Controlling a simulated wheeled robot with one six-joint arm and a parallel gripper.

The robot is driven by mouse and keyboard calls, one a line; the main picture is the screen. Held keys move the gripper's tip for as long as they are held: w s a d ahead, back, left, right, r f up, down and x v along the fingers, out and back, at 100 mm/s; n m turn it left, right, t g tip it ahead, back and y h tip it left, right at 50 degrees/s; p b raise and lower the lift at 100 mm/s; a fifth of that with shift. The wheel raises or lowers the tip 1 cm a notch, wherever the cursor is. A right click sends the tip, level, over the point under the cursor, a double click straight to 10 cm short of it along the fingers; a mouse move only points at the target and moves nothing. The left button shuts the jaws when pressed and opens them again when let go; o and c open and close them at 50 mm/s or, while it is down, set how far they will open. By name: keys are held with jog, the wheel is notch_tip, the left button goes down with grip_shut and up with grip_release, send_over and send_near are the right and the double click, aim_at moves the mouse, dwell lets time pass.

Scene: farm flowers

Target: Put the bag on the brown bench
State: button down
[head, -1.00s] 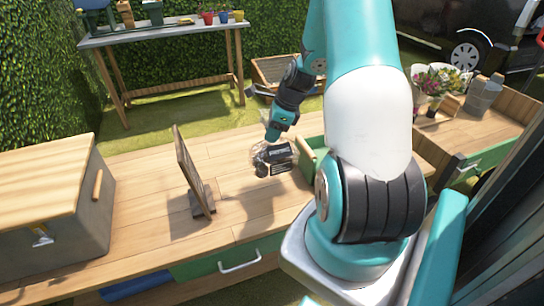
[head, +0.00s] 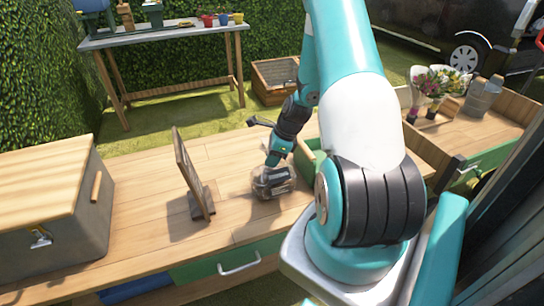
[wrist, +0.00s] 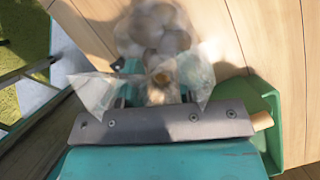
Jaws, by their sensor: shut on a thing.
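A clear plastic bag (head: 273,184) with darker contents is at my gripper (head: 277,160) in the head view. In the wrist view, my gripper (wrist: 158,92) is shut on the gathered top of the bag (wrist: 155,30), and its loose ends flare out on both sides. The round, brownish contents are blurred. A bench with a brown plank top (head: 140,180) lies below the bag. I cannot tell whether the bag touches the planks or hangs just above them.
A green tray (wrist: 268,100) is close beside my gripper. An upright wooden board (head: 190,175) stands left of the bag, with a grey wooden-lidded box (head: 60,235) farther left. Flowers (head: 437,82) stand at right. A grey-topped table (head: 165,32) and wooden crate (head: 268,92) are behind.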

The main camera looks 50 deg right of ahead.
jog(key=c, duration=0.8)
grip_release()
jog(key=shift+f, duration=0.1)
jog(key=shift+o, duration=0.2)
jog(key=v, duration=1.2)
jog(key=w+a+r+n, duration=0.1)
jog(key=a+r+n, duration=0.35)
jog(key=a, duration=0.25)
jog(key=w+a+r+n+g+y, duration=0.1)
jog(key=w+a+r+n, duration=0.15)
jog(key=a+n, duration=0.4)
jog(key=w+a+r+n, duration=0.1)
jog(key=a+r+n, duration=0.3)
jog(key=a, duration=0.4)
jog(key=s+a+r+n+g, duration=0.1)
jog(key=s+a+r+n, duration=0.2)
jog(key=s+a+n, duration=0.5)
jog(key=s+a+r+n+g, duration=0.1)
jog(key=s+a+r+n, duration=0.2)
jog(key=s+a+n, duration=0.5)
jog(key=a+n, duration=0.3)
jog(key=n, duration=0.2)
jog(key=shift+a+r+g+y, duration=0.25)
jog(key=shift+g+y, duration=0.05)
